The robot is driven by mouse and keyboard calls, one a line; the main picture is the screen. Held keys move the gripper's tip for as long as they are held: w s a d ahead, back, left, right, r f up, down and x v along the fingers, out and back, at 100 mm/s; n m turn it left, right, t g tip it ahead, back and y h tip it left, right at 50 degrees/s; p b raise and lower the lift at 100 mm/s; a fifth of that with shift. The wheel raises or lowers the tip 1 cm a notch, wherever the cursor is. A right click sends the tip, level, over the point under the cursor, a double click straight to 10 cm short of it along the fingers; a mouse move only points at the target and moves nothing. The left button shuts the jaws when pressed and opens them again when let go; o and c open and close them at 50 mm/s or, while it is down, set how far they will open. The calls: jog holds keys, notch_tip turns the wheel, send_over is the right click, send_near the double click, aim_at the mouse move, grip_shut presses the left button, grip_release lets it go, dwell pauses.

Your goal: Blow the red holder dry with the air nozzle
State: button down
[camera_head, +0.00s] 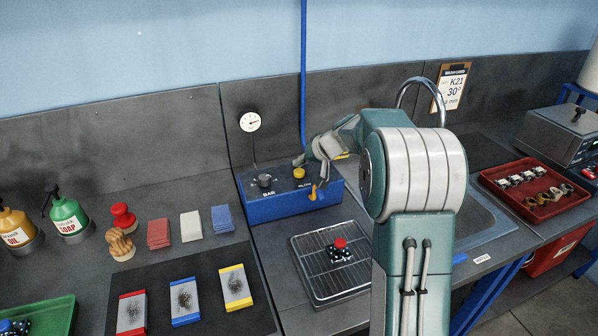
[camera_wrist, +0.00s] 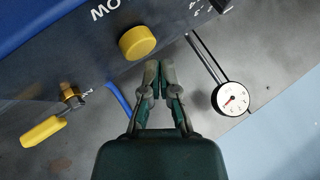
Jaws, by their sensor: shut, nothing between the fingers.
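The red holder (camera_head: 340,243), a small dark block with a red knob, stands on a wire rack in a tray (camera_head: 318,284). A blue box (camera_head: 290,206) behind it bears a yellow button (camera_head: 299,173) beside blow lettering. An orange fitting on its front (camera_head: 317,190) appears to be the air nozzle. My gripper (camera_head: 301,160) is over the back of the box. In the wrist view its fingers (camera_wrist: 157,67) are shut and empty, close to the yellow button (camera_wrist: 137,42); contact cannot be told.
A pressure gauge (camera_wrist: 233,98) on a stem and a yellow-handled valve (camera_wrist: 45,130) flank my gripper. A blue hose (camera_head: 303,75) rises behind the box. A sink (camera_head: 470,226) and red tray (camera_head: 538,211) are right; soap bottle (camera_head: 69,218) and abrasive pads (camera_head: 191,226) are left.

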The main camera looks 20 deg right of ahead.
aim_at(300, 172)
jog(key=shift+s+f, duration=0.1)
jog(key=shift+f, duration=0.25)
jog(key=shift+s+f, duration=0.2)
jog(key=shift+f, duration=0.8)
dwell(1.1)
jog(key=shift+r, duration=0.1)
jog(key=shift+w+r, duration=0.1)
jog(key=shift+r, duration=0.3)
jog(key=shift+w+r, duration=0.25)
jog(key=shift+r, duration=0.8)
notch_tip(300, 172, up, 2)
jog(key=shift+r, duration=0.6)
